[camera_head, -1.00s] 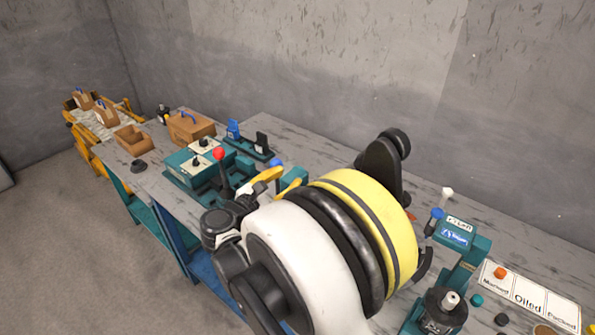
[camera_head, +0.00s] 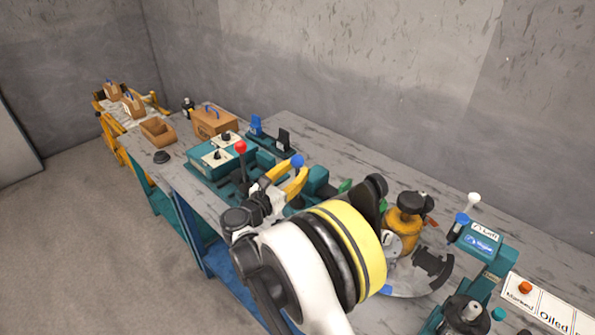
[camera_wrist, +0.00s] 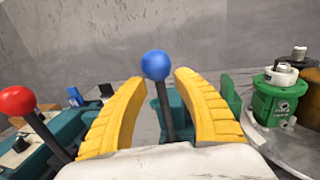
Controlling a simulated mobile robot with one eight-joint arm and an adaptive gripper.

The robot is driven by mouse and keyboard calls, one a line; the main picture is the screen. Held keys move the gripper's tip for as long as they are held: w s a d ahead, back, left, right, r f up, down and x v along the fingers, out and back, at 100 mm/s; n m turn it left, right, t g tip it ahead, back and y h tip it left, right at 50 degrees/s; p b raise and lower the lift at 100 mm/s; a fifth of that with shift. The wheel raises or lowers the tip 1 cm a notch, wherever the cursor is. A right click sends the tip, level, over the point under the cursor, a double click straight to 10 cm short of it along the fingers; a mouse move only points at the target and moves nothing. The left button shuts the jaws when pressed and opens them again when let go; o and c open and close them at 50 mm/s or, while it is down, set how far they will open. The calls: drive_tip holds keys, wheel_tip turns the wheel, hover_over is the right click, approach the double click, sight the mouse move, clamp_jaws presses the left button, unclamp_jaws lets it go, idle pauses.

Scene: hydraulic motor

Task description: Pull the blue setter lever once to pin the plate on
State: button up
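The blue-knobbed lever (camera_head: 297,161) stands on a teal fixture (camera_head: 317,182) on the bench. In the wrist view its blue knob (camera_wrist: 155,65) and dark shaft are framed between my two yellow fingers. My gripper (camera_wrist: 160,78) is open, with a finger on each side of the shaft and no visible contact. How deep the shaft sits between the fingers is unclear. In the head view my gripper (camera_head: 286,181) is just below the knob. The plate to be pinned cannot be made out; my gripper and arm hide much of the fixture.
A red-knobbed lever (camera_head: 240,147) stands close to the left of my gripper. To the right are a green canister-like part (camera_wrist: 278,95) on a round table and a teal press (camera_head: 485,245). A wooden box (camera_head: 213,121) is farther back.

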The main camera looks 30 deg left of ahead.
drive_tip(key=shift+w, duration=0.6)
clamp_jaws()
drive_tip(key=shift+w, duration=0.1)
drive_tip(key=shift+a, duration=0.1)
